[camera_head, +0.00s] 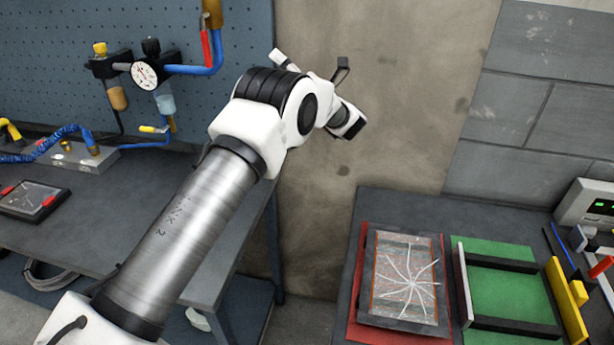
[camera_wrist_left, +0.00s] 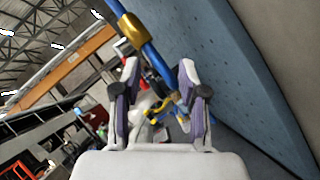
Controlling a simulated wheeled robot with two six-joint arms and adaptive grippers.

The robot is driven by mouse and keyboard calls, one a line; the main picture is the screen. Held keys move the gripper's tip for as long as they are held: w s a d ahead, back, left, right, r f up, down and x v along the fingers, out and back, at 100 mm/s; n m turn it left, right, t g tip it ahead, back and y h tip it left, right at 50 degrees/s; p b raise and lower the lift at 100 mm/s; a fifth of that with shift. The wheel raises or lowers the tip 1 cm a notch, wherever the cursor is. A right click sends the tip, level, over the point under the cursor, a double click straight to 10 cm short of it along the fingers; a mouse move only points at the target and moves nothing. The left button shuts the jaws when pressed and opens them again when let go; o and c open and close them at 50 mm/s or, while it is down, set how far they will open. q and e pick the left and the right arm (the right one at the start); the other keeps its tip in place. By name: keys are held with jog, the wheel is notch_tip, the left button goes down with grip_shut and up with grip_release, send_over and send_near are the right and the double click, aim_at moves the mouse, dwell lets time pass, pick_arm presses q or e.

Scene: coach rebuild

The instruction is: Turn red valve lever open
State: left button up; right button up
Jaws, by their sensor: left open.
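The red valve lever (camera_head: 206,49) hangs down beside the blue pipe at the upper left of the head view, below a brass-yellow fitting (camera_head: 212,12). In the left wrist view the blue pipe (camera_wrist_left: 146,52) and its fitting (camera_wrist_left: 131,27) lie ahead of the fingers. A small red patch near the left finger may be the lever. My left gripper (camera_head: 279,59) is to the right of the lever and apart from it, mostly hidden by my wrist. In the left wrist view its fingers (camera_wrist_left: 159,82) stand apart, with nothing held. My right gripper is not in view.
A pressure gauge (camera_head: 145,75) and a yellow-handled valve (camera_head: 154,129) are left of my arm, before the blue pegboard (camera_head: 120,25). The left bench (camera_head: 90,228) holds a metal block and blue hose. A right-hand table holds a cracked panel (camera_head: 405,276) and green tray (camera_head: 508,296).

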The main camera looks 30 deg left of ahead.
pick_arm(q)
jog(key=d+f+m+t+h, duration=0.2)
jog(key=f+m+t+h, duration=0.1)
jog(key=f+m, duration=0.5)
jog(key=d+f+m+t+h+b, duration=0.1)
jog(key=d+f+m+t+h, duration=0.2)
jog(key=f+m, duration=0.5)
jog(key=s+d+f+m+t+h, duration=0.1)
jog(key=f+m+t+h, duration=0.3)
jog(key=f, duration=0.9)
jog(key=d+m+h, duration=0.1)
jog(key=m+h, duration=0.2)
jog(key=m, duration=0.2)
jog(key=shift+d+f+t, duration=0.3)
jog(key=shift+f, duration=0.1)
